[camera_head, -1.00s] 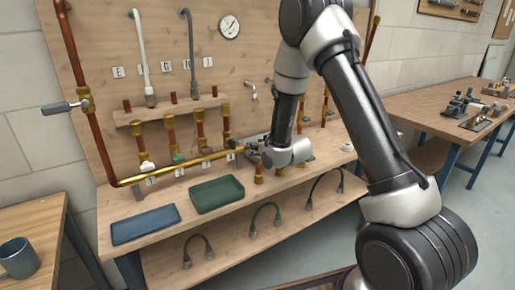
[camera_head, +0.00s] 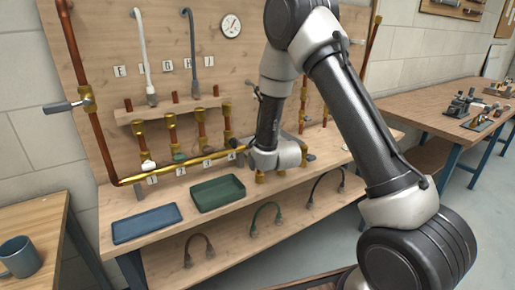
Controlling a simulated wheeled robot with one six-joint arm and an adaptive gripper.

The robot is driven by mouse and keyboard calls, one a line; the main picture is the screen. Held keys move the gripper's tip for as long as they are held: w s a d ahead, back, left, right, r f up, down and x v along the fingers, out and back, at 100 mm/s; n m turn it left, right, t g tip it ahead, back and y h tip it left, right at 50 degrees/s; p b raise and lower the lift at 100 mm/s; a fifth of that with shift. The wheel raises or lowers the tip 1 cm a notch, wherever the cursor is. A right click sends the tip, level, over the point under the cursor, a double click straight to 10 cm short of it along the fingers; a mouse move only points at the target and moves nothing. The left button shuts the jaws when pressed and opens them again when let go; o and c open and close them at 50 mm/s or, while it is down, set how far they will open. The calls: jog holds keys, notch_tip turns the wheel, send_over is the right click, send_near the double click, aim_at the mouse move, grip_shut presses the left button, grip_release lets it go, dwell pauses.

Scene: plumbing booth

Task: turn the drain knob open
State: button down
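A horizontal brass pipe (camera_head: 190,164) runs along the back of the bench, with copper risers and valves above it. A white knob (camera_head: 148,165) and a green knob (camera_head: 178,157) sit at its left part. I cannot make out which part is the drain knob; the right end of the pipe is partly covered by my arm. My gripper (camera_head: 250,157) is at that right end, pointing left and low. Its fingers are too small and too hidden by my wrist to show whether they are open or touching anything.
A blue tray (camera_head: 146,224) and a green tray (camera_head: 217,194) lie on the bench front. A grey-handled valve (camera_head: 66,106) sticks out on the left copper pipe. A mug (camera_head: 18,257) stands on the left table. A second table (camera_head: 415,112) is at the right.

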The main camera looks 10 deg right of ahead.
jog(key=c, duration=1.4)
grip_release()
jog(key=v, duration=1.2)
